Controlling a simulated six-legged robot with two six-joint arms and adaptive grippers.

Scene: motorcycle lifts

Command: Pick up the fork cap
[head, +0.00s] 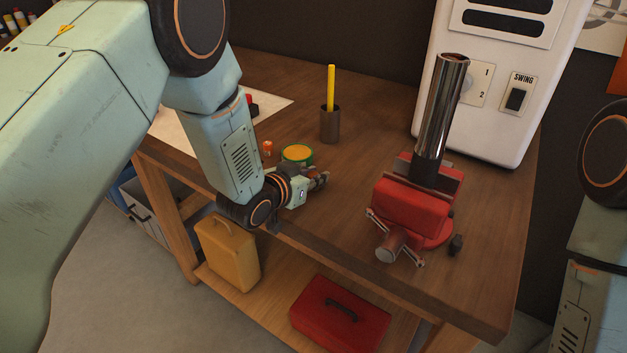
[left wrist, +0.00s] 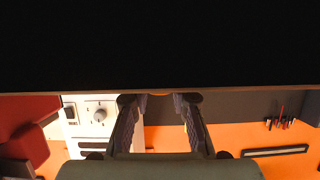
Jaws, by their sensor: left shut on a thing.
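My left gripper (head: 319,180) is low over the table near its front edge, just in front of a green-rimmed tin. It also shows in the left wrist view (left wrist: 159,100), where the two fingers stand apart. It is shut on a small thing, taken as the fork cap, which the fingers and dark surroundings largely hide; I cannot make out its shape. A chrome fork tube (head: 442,110) stands upright, slightly tilted, in a red vise (head: 411,207) to the right of this gripper. My right gripper is out of view; only part of that arm shows at the right edge.
Behind my left gripper are the green-rimmed tin (head: 297,154), a small orange bottle (head: 267,148) and a cup (head: 330,124) with a yellow pencil. A white machine (head: 500,90) stands behind the vise. Yellow (head: 228,255) and red (head: 340,315) boxes sit on the lower shelf.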

